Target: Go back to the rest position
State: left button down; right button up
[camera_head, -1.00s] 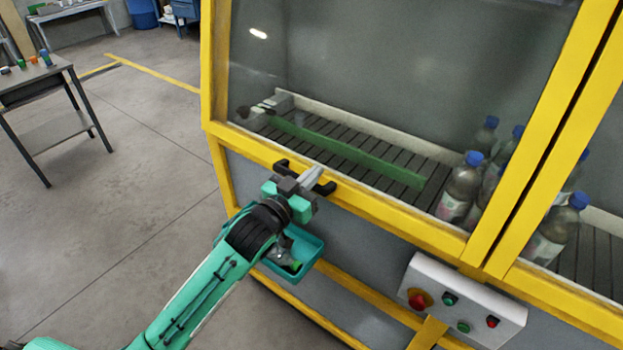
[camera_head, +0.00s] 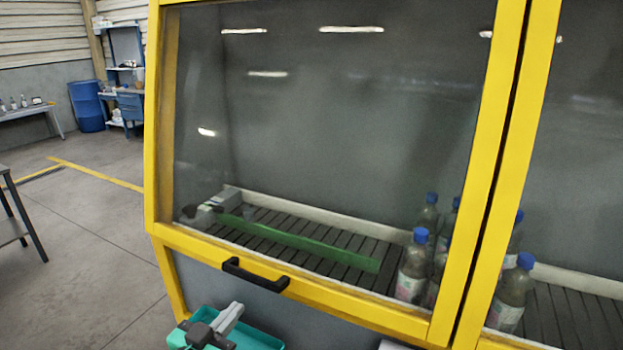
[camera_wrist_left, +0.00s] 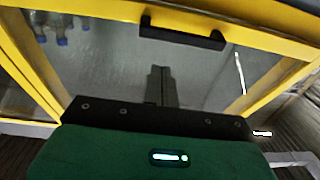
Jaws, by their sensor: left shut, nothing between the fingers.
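My left gripper (camera_head: 228,318) is at the bottom of the head view, just below the black door handle (camera_head: 254,274) and apart from it. Its fingers are together and hold nothing. In the left wrist view the shut fingers (camera_wrist_left: 160,84) point towards the yellow-framed machine, with the handle (camera_wrist_left: 183,33) beyond them near the top. The machine's clear door (camera_head: 300,120) is down in its yellow frame. My right gripper is not in view.
Behind the door are a green rail (camera_head: 300,243) and several blue-capped bottles (camera_head: 412,270) on a conveyor. Open floor (camera_head: 90,240) lies to the left, with a table at the left edge.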

pick_arm(q)
jog(key=s+a+f+n+g+y, duration=0.3)
jog(key=s+f+g, duration=0.55)
jog(key=f, duration=0.65)
jog(key=s+a+f+m+g+y, duration=0.15)
jog(key=s+f, duration=0.25)
jog(key=s, duration=0.4)
jog(key=s+f+n+g+y, duration=0.1)
jog(key=s+f+g, duration=0.2)
jog(key=s, duration=0.4)
notch_tip(320, 180, down, 32)
jog(key=g, duration=0.2)
jog(key=s+a+f, duration=0.1)
jog(key=s+f, duration=0.8)
jog(key=s, duration=0.1)
jog(key=s+a+f, duration=0.2)
jog(key=s+f, duration=0.8)
jog(key=shift+a+m+g, duration=0.3)
jog(key=shift+m+g, duration=0.1)
jog(key=shift+m, duration=0.05)
